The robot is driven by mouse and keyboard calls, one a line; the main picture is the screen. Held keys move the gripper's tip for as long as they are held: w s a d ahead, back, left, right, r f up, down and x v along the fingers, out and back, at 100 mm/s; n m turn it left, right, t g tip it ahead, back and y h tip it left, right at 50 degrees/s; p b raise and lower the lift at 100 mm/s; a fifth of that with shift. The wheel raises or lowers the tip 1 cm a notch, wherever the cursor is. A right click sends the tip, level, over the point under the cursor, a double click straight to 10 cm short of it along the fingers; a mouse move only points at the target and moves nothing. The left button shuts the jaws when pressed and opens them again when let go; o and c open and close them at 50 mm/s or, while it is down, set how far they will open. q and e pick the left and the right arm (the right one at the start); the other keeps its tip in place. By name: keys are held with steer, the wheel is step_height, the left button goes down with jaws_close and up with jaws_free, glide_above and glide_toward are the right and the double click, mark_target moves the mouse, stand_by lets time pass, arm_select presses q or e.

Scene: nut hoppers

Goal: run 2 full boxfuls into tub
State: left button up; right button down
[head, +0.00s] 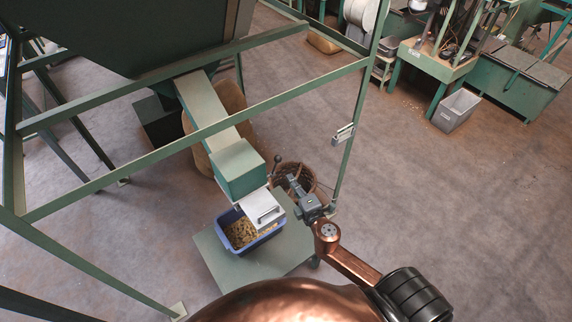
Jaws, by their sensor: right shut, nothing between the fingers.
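A green hopper (120,35) stands in a frame at the upper left, and its pale chute (207,108) slopes down to a green box (240,170). A white plate with a handle (264,208) is at the box's lower end, over the tub. The blue tub (273,233) sits below on a green stand and holds brown nuts. A lever with a dark knob (277,158) rises beside the box. My right gripper (291,180) is shut and empty, close to the right of the lever; contact cannot be told. My left gripper is out of view.
A wicker basket (318,193) stands on the floor behind my right gripper. A frame post (352,130) with a small metal fitting (343,133) rises just right of it. A grey bin (455,110) and green machines are at the upper right. The floor (460,200) at right is clear.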

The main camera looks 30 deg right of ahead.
mark_target(280, 161)
steer(key=w, duration=0.5)
steer(key=w+f, duration=0.1)
steer(key=w, duration=0.1)
steer(key=shift+w+d+p, duration=0.15)
steer(key=shift+d+p, duration=0.15)
steer(key=shift+d, duration=0.1)
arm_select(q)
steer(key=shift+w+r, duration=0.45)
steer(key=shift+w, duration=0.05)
arm_select(e)
steer(key=shift+w+d, duration=0.1)
steer(key=shift+w, duration=0.3)
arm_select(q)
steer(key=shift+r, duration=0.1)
